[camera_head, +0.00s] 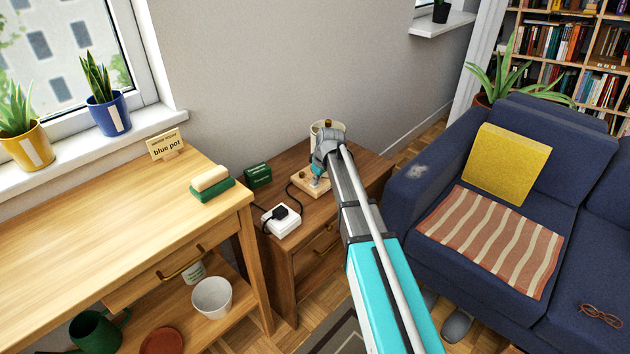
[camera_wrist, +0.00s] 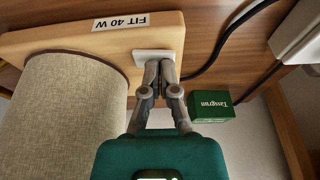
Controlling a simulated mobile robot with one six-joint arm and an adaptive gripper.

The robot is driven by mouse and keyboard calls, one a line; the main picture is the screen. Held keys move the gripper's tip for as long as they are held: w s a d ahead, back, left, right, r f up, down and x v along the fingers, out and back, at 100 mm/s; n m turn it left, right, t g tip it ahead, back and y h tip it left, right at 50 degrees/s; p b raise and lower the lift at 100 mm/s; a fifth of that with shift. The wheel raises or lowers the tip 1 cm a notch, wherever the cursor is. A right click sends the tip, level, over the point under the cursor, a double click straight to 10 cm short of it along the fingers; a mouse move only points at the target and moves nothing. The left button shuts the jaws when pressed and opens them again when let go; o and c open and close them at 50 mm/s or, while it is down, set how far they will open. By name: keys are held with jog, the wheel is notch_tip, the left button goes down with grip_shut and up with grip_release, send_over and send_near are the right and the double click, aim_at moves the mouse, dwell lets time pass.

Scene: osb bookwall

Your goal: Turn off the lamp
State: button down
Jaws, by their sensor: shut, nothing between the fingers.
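The lamp has a beige fabric shade (camera_wrist: 65,115) and a light wooden base (camera_wrist: 60,42) marked "FIT 40 W". A white rocker switch (camera_wrist: 153,57) sits on the base. In the head view the shade (camera_head: 315,127) shows partly behind my arm, and the base (camera_head: 299,180) stands on the brown cabinet. My gripper (camera_wrist: 160,78) is shut and empty, with its fingertips at the switch; I cannot tell whether they press it. In the head view my gripper (camera_head: 317,178) is over the base. I see no clear glow from the shade.
A green box (camera_head: 258,175) marked "Tasgrun" and a white socket block (camera_head: 281,220) with a black plug and cord share the cabinet top (camera_head: 285,160). A wooden desk (camera_head: 90,215) is left; a blue sofa (camera_head: 420,190) is right.

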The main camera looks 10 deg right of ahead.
jog(key=shift+r, duration=0.1)
jog(key=r+p, duration=0.4)
jog(key=shift+w+d, duration=0.15)
jog(key=shift+d, duration=0.05)
jog(key=w+d+p+v, duration=0.1)
jog(key=p+v, duration=0.8)
jog(key=shift+d+r, duration=0.3)
dwell(0.6)
jog(key=s+m+g+h, duration=0.2)
jog(key=s+m, duration=0.5)
jog(key=s, duration=2)
notch_tip(320, 180, up, 16)
jog(key=p, duration=1.7)
jog(key=shift+s+d+f+m+g, duration=0.15)
jog(key=shift+s+d+m+g, duration=0.05)
jog(key=shift+d+m+g, duration=0.15)
